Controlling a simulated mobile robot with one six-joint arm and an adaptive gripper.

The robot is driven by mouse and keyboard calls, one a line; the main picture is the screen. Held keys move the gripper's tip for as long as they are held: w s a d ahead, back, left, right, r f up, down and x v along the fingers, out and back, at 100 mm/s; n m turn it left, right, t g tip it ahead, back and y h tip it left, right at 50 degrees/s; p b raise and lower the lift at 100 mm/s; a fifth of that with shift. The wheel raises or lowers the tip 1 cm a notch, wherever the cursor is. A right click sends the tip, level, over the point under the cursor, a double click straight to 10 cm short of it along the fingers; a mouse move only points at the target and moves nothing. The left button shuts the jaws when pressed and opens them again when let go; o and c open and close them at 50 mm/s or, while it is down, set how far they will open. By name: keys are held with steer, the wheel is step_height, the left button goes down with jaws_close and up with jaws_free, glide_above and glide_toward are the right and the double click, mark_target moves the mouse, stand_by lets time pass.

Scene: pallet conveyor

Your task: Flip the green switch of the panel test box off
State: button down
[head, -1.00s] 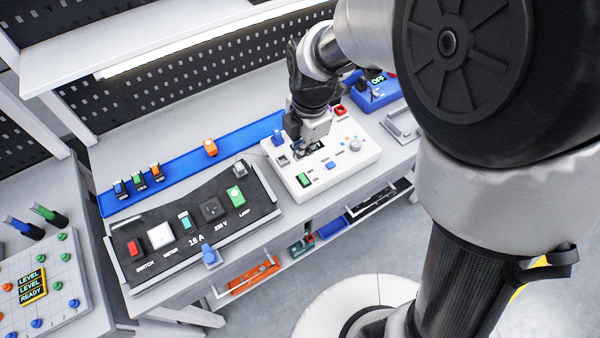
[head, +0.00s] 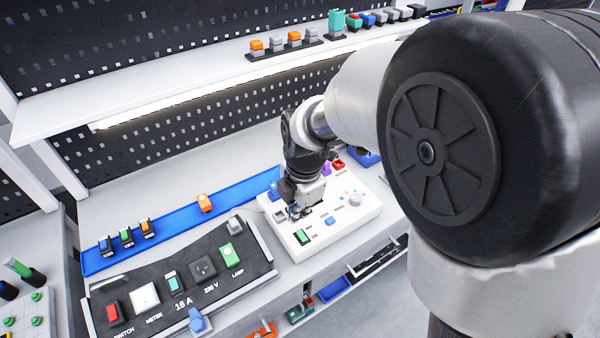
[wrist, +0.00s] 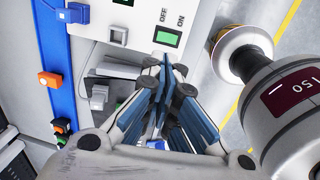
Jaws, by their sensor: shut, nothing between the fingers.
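The panel test box is a white box (head: 350,222) on the bench in the head view. Its green switch (head: 302,237) sits near the front-left edge. In the wrist view the green switch (wrist: 168,37) shows lit green, with OFF and ON printed beside it; I cannot tell which side is pressed in. My gripper (head: 295,213) is over the left part of the box, just behind the green switch. In the wrist view the gripper's fingers (wrist: 166,66) are closed together and empty, their tips near the switch. Whether they touch the box is unclear.
A grey toggle (wrist: 118,34) and a blue button (head: 330,221) are also on the box. A dark panel (head: 185,285) with switches and a socket stands at left. A blue rail (head: 180,232) with small orange-topped parts runs behind it. A shelf (head: 200,95) hangs above.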

mark_target(298, 241)
steer(key=f+b, duration=0.1)
steer(key=f, duration=0.5)
steer(key=w+f+b, duration=0.1)
steer(key=f, duration=0.2)
steer(key=shift+a+f+b, duration=0.2)
steer(key=shift+a+b, duration=0.1)
steer(key=shift+b, duration=0.05)
steer(key=shift+w+a+f, duration=0.1)
steer(key=shift+f, duration=0.25)
steer(key=shift+s+d, duration=0.5)
steer(key=shift+s, duration=0.2)
steer(key=shift+r, duration=0.2)
